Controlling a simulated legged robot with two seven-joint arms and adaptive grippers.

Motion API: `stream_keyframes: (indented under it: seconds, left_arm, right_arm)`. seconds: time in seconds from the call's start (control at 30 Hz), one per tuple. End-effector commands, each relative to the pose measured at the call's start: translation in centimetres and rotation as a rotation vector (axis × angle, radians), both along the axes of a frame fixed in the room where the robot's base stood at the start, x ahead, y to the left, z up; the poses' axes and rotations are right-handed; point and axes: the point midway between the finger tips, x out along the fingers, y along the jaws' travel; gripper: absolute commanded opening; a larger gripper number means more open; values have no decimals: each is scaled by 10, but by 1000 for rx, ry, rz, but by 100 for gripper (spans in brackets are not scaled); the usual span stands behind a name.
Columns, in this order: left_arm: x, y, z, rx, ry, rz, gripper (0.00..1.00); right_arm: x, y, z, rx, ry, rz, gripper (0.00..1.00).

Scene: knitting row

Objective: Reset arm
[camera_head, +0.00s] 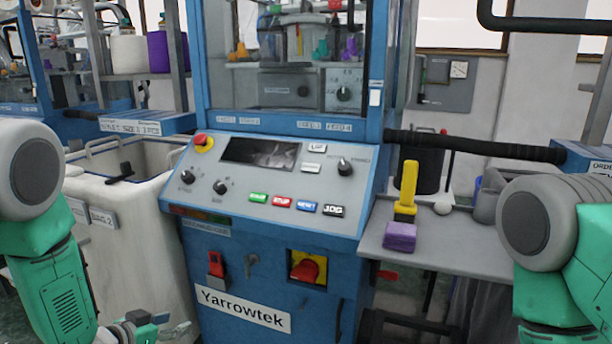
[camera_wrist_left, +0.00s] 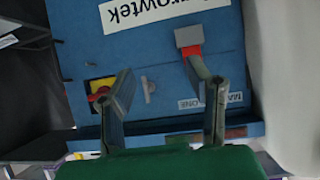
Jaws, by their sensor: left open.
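My left gripper (camera_head: 166,327) shows at the bottom left of the head view, in front of the machine's lower front and partly cut off by the frame edge. In the left wrist view my left gripper (camera_wrist_left: 160,70) has its two fingers spread apart with nothing between them. Its green arm comes in from the left. My right arm's grey and green links show at the right edge; its gripper is out of the frame.
The blue Yarrowtek machine (camera_head: 258,262) stands ahead with a sloped button panel. Its red lever (camera_head: 216,264) and red-yellow switch (camera_head: 307,268) are on the lower front. A white bin (camera_head: 140,235) is left; a shelf with a yellow-handled purple brush (camera_head: 400,236) is right.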

Motion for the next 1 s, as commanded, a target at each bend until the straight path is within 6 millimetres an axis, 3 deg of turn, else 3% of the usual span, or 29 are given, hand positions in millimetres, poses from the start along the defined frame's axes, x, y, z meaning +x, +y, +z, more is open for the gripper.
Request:
stream_keyframes:
  seconds: [0.03,0.1,0.2,0.3,0.4,0.5,0.6,0.7,1.0]
  left_arm:
    - [-32,-5,-27,8,97,40,45]
    - [-76,-8,-58,28,228,98,45]
    - [-145,-12,-92,65,415,168,45]
    - [-216,-15,-113,110,596,224,45]
    - [-279,-17,-122,154,751,266,45]
    - [-326,-17,-123,192,868,291,45]
    - [-354,-17,-121,213,937,306,45]
    - [-366,-16,-119,225,968,312,45]
    - [-366,-16,-119,225,968,312,45]
  right_arm:
    - [0,0,0,0,0,0,79]
    - [0,0,0,0,0,0,79]
    - [0,0,0,0,0,0,79]
    - [0,0,0,0,0,0,79]
    - [0,0,0,0,0,0,79]
    - [0,0,0,0,0,0,79]
    - [0,0,0,0,0,0,79]
    - [0,0,0,0,0,0,79]
    - [0,0,0,0,0,0,79]
